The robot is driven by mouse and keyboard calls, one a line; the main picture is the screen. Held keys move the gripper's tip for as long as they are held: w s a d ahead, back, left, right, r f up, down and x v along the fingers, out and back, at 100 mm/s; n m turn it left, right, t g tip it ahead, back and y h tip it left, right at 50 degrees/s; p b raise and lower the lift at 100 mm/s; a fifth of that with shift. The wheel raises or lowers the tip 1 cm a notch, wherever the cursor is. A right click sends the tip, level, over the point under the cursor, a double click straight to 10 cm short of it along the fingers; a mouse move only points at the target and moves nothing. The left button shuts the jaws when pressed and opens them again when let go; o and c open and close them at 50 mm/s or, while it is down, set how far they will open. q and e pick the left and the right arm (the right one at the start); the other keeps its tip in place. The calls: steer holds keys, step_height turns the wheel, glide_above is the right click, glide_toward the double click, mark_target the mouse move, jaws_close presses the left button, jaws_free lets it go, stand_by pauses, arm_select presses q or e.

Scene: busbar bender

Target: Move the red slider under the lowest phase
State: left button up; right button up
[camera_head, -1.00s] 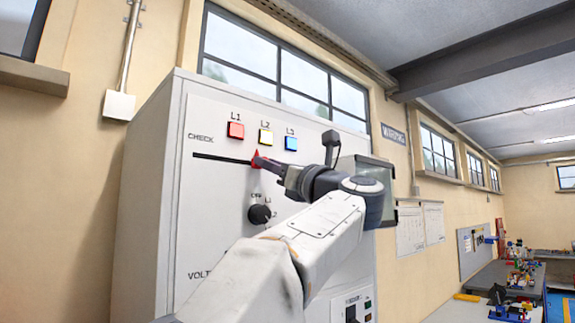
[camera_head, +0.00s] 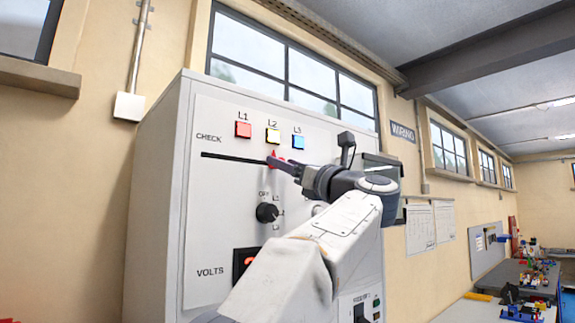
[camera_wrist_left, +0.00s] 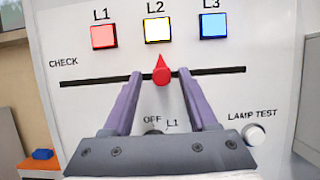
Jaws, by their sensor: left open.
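The red slider (camera_wrist_left: 161,72) sits on the black CHECK slot (camera_wrist_left: 100,81), its tip pointing up below the yellow L2 lamp (camera_wrist_left: 157,30). The red L1 lamp (camera_wrist_left: 104,35) is to its left and the blue L3 lamp (camera_wrist_left: 214,26) to its right. In the head view the slider (camera_head: 273,155) is partly hidden by my left gripper (camera_head: 271,161). In the left wrist view the open fingers of this gripper (camera_wrist_left: 160,77) stand on either side of the slider, with gaps visible. My right gripper is not in view.
Below the slot are a black rotary knob (camera_head: 267,212), a VOLTS display (camera_head: 245,262) partly hidden by my arm, and a white LAMP TEST button (camera_wrist_left: 253,134). The grey cabinet (camera_head: 155,190) stands against the wall. A workbench (camera_head: 520,275) with parts is at the far right.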

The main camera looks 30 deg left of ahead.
arm_select(q)
steer(key=b+v, duration=0.5)
steer(key=v, duration=0.5)
steer(key=shift+d, duration=0.2)
